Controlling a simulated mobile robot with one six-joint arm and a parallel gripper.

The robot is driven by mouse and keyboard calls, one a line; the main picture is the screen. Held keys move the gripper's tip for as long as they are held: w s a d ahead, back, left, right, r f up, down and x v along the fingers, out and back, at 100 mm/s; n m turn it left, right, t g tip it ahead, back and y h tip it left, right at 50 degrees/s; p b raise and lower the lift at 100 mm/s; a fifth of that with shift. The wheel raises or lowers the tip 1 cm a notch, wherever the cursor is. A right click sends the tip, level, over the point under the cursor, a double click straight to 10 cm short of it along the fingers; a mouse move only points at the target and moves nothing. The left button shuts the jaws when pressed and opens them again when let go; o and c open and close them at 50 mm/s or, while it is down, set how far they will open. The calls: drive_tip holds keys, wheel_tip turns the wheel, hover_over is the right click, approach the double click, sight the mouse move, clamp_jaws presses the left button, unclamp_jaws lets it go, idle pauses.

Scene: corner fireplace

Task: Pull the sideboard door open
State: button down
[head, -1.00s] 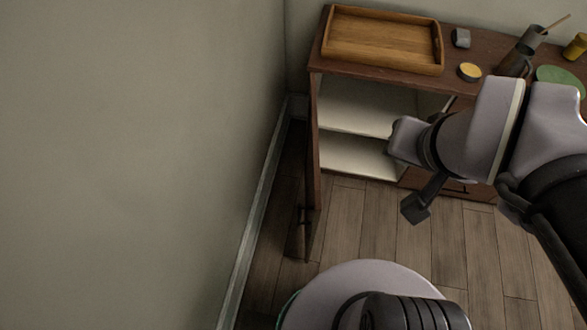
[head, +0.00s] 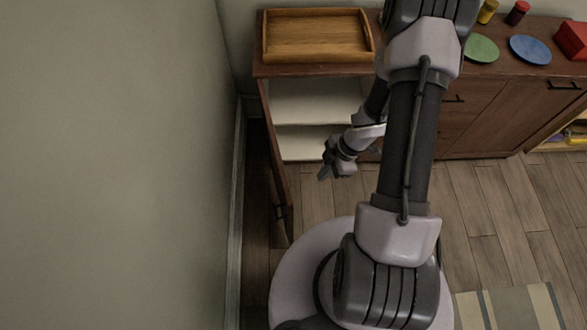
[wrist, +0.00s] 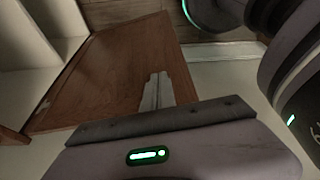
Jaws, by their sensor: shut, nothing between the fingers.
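The sideboard (head: 497,115) stands along the back wall. Its left door (head: 280,170) stands swung far out toward the left wall, seen nearly edge-on, with a dark handle (head: 279,213) near its free end. The pale shelved compartment (head: 300,103) behind it is exposed. My gripper (head: 326,173) is shut and empty, in front of the compartment and to the right of the door. In the wrist view the brown door panel (wrist: 112,72) lies beyond the shut fingertips (wrist: 157,82). Whether they touch the panel I cannot tell.
A wooden tray (head: 316,37), a green plate (head: 481,48), a blue plate (head: 530,49) and a red object (head: 573,39) sit on the sideboard top. The left wall (head: 120,150) is close to the door. A striped rug (head: 515,308) lies at lower right on open floor.

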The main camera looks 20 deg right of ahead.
drive_tip(key=a+f+b, duration=0.8)
drive_tip(key=f+b, duration=0.1)
drive_tip(key=b, duration=0.1)
drive_tip(key=shift+a+f, duration=0.2)
drive_tip(key=shift+f, duration=0.2)
